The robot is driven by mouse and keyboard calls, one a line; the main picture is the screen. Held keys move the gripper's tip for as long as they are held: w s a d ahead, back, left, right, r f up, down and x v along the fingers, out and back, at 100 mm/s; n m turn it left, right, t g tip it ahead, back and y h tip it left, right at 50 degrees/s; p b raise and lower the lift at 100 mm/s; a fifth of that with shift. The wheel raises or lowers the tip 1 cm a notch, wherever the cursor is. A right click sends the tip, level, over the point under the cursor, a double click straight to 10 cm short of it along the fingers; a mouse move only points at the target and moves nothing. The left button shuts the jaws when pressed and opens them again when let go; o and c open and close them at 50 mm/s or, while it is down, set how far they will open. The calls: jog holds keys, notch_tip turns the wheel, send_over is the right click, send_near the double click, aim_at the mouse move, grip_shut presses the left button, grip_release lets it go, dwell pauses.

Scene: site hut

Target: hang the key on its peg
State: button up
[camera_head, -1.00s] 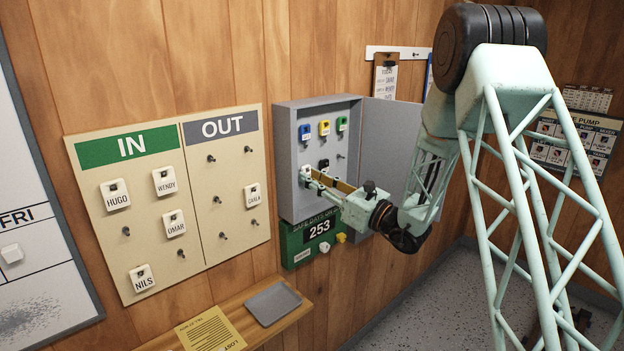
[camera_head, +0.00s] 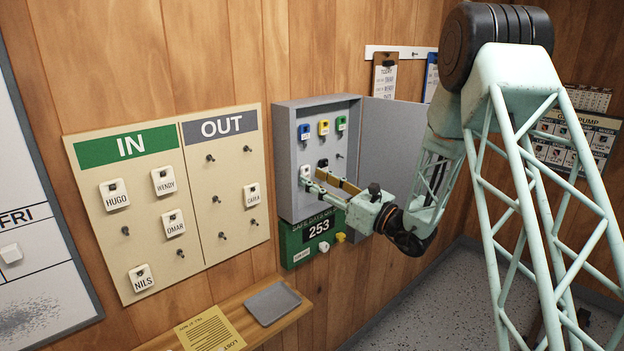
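The grey key cabinet (camera_head: 284,160) stands open on the wall. A key with a white tag (camera_head: 305,171) is at the lower left inside it, apparently hanging on a peg; the peg behind it is hidden. My gripper (camera_head: 316,180) is in front of the cabinet's lower part. Its two fingers are spread, with nothing seen between them. The fingertips are just right of and below the white tag; I cannot tell whether they touch it.
Blue (camera_head: 304,132), yellow (camera_head: 323,128) and green (camera_head: 341,123) tags hang in the upper row. A black tag (camera_head: 322,163) hangs below. The open cabinet door (camera_head: 390,140) is behind my arm. A shelf with a grey tray (camera_head: 272,303) is below.

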jog(key=v, duration=1)
jog(key=shift+d, duration=0.15)
jog(key=shift+s, duration=0.1)
jog(key=s+a+r+n+g+y, duration=0.1)
jog(key=s+a+r+n+g, duration=0.3)
jog(key=s, duration=0.4)
jog(key=s+a+r+n+g, duration=0.4)
jog(key=s, duration=0.4)
jog(key=s+n+g+h+b, duration=0.2)
jog(key=s+n+g+h, duration=0.4)
jog(key=s, duration=1.3)
jog(key=s+d+f+n+t+h+b, duration=0.1)
jog(key=s+d+f+n+h, duration=0.2)
jog(key=s, duration=0.4)
jog(key=s+d+n+h, duration=0.1)
jog(key=s+d+n, duration=0.2)
jog(key=s+d, duration=0.35)
jog(key=s+d+n+t+h, duration=0.2)
jog(key=s+d+h, duration=0.1)
jog(key=d, duration=0.5)
jog(key=s+d+n+t+h+b, duration=0.1)
jog(key=s+d+n+t+h, duration=0.2)
jog(key=d, duration=0.5)
jog(key=shift+s+r+h, duration=0.25)
jog(key=shift+s+h, duration=0.15)
jog(key=shift+s, duration=0.3)
